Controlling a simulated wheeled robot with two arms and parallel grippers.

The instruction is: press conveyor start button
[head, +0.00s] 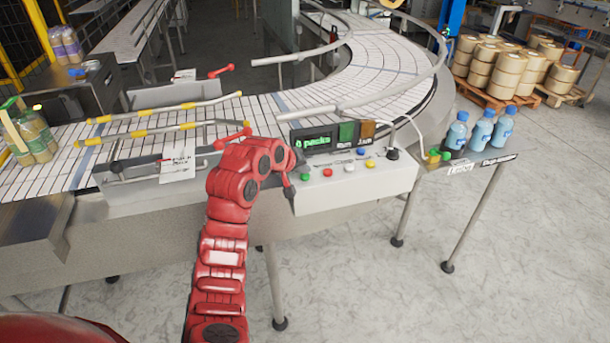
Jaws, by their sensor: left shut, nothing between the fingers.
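The control box (345,194) stands at the near edge of the conveyor. On its top is a row of buttons: a green button (305,176), a red button (327,172), a white button (349,168) and a yellow button (370,163). Their labels are too small to read. My red left arm reaches up from the bottom, and my left gripper (289,190) is shut and empty, pointing down at the box's left end, just left of the green button. I cannot tell whether it touches the box. My right gripper is out of view.
A display (317,142) behind the buttons shows green text about packs, beside green and orange panels. A black knob (392,154) stands at right. Several blue bottles (480,131) stand on a side table at right. Guide rails (160,130) run along the conveyor (390,60).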

